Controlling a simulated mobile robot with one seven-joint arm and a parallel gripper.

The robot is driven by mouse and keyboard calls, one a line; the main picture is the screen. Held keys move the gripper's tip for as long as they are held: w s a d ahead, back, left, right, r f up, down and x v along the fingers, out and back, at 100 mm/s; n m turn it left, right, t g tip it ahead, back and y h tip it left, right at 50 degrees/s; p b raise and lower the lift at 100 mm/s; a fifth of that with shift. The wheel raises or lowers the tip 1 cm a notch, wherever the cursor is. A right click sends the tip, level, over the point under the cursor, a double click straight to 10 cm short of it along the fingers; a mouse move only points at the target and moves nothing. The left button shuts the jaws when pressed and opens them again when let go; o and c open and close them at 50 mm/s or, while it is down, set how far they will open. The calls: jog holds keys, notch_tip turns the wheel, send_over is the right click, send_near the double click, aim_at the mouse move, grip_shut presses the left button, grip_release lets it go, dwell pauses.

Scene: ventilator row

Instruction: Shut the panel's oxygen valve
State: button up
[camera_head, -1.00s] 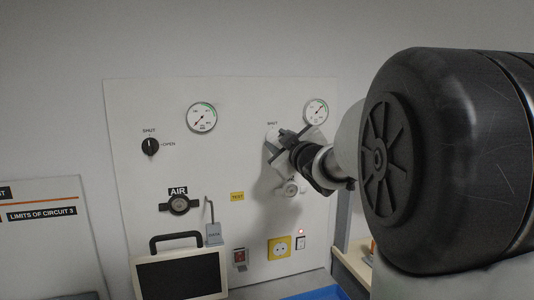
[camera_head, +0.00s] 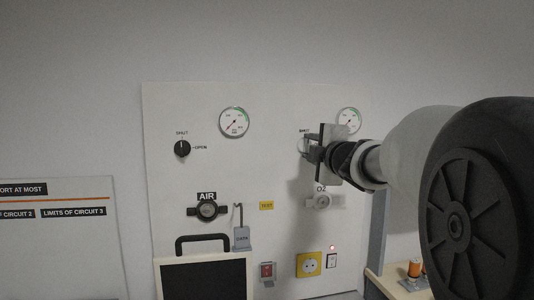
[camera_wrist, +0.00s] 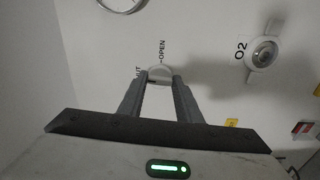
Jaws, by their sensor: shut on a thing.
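The oxygen valve is a pale round knob (camera_wrist: 160,72) on the white panel, with SHUT and OPEN marked beside it. In the head view the knob (camera_head: 302,147) shows at the upper right, below and left of a gauge and above the O2 outlet (camera_head: 322,201). My gripper (camera_wrist: 159,82) is shut on the knob, one finger on each side in the wrist view. In the head view my gripper (camera_head: 308,148) reaches it from the right. The fingers and wrist hide much of the knob, so its pointer cannot be read.
The dark air knob (camera_head: 182,149) is at the left, above the AIR outlet (camera_head: 207,211). Gauges (camera_head: 234,122) sit above. A hooked grey tag (camera_head: 242,238), a black-handled case (camera_head: 203,275) and a yellow socket (camera_head: 309,264) are lower. Wall above the panel is bare.

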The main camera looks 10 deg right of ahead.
jog(key=shift+r+n, duration=0.1)
jog(key=shift+n, duration=0.4)
jog(key=o, duration=1)
jog(key=shift+o, duration=0.2)
